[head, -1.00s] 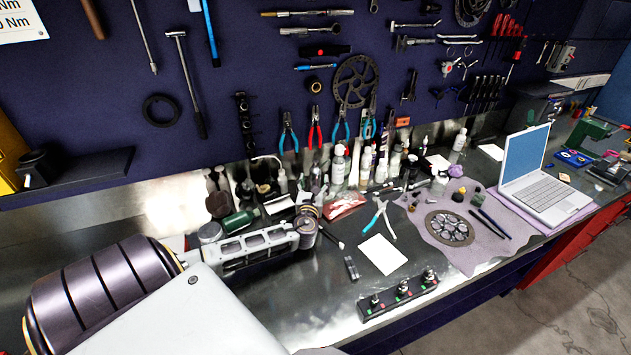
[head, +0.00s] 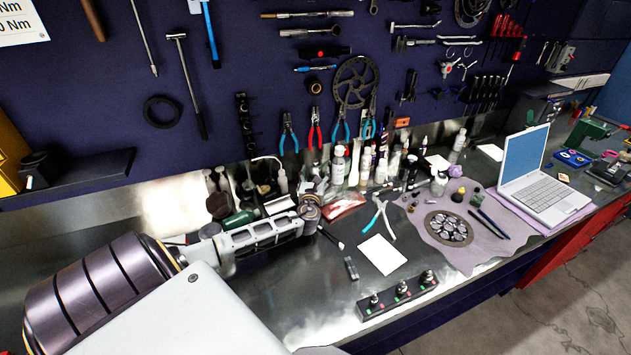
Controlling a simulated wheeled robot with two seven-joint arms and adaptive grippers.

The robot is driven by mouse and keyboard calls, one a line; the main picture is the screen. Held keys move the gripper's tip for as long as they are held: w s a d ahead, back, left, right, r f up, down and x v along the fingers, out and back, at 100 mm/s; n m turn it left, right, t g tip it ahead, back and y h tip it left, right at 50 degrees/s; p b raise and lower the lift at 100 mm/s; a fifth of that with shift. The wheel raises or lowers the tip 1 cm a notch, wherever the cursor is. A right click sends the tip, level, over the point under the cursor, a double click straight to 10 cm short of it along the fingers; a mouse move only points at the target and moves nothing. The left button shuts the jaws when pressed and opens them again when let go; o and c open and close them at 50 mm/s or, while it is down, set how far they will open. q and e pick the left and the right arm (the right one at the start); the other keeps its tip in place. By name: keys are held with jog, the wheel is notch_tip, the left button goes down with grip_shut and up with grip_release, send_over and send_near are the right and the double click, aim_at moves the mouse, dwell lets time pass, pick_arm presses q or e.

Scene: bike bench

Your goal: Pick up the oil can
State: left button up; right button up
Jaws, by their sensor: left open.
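My left arm comes in from the left, low over the bench. My left gripper (head: 313,188) is at its far end, open, among the crowded bottles at the back of the bench, and its fingers are small and hard to make out. A small pale can with a thin bent spout (head: 282,181) stands just left of the gripper and looks like the oil can, but I cannot be sure. The gripper appears apart from it. The lower part of that area is partly hidden by my arm. My right gripper is not in view.
Several bottles (head: 338,165) crowd the back of the bench. A green bottle (head: 238,219) lies behind my arm. Blue-handled pliers (head: 379,215), a white sheet (head: 382,254) and a black box with knobs (head: 398,294) lie to the right. A laptop (head: 540,185) stands farther right.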

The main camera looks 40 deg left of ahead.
aim_at(317, 163)
pick_arm(q)
jog(key=shift+c, duration=0.3)
jog(key=c, duration=1.3)
jog(key=shift+r, duration=0.2)
jog(key=shift+c, duration=0.2)
jog(key=shift+d+r, duration=0.1)
jog(key=shift+r, duration=0.45)
jog(key=r, duration=0.5)
jog(key=shift+s+d+r, duration=0.2)
jog(key=shift+d+r, duration=0.1)
jog(key=shift+d, duration=0.1)
jog(key=s+d+b, duration=0.1)
jog(key=s+d, duration=0.3)
jog(key=d, duration=0.4)
jog(key=s+d+b, duration=0.1)
jog(key=s+d, duration=0.3)
jog(key=d, duration=0.4)
jog(key=shift+s+d, duration=0.35)
